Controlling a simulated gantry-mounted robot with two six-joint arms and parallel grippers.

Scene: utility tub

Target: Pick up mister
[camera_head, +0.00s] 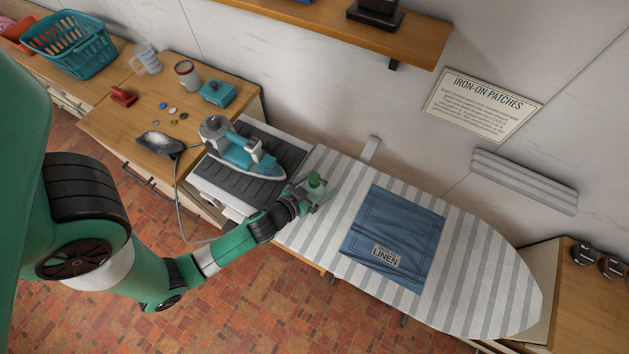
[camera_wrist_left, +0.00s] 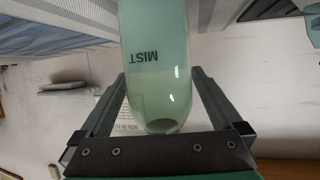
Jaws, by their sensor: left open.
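The mister is a translucent green bottle (camera_head: 314,180), upright at the left end of the striped ironing board (camera_head: 470,262). In the left wrist view the mister (camera_wrist_left: 155,60) fills the top middle, its MIST lettering upside down. My left gripper (camera_head: 318,194) is at the mister, with its open fingers on either side of the bottle. In the left wrist view a small gap shows between the bottle and the fingers of the gripper (camera_wrist_left: 160,88). My right gripper is out of view.
A teal iron (camera_head: 240,155) stands on a dark ribbed rest (camera_head: 283,141) just left of the mister, with its cord hanging down. Folded blue linen (camera_head: 395,235) lies on the board to the right. A wooden counter (camera_head: 105,125) holds mugs and small items.

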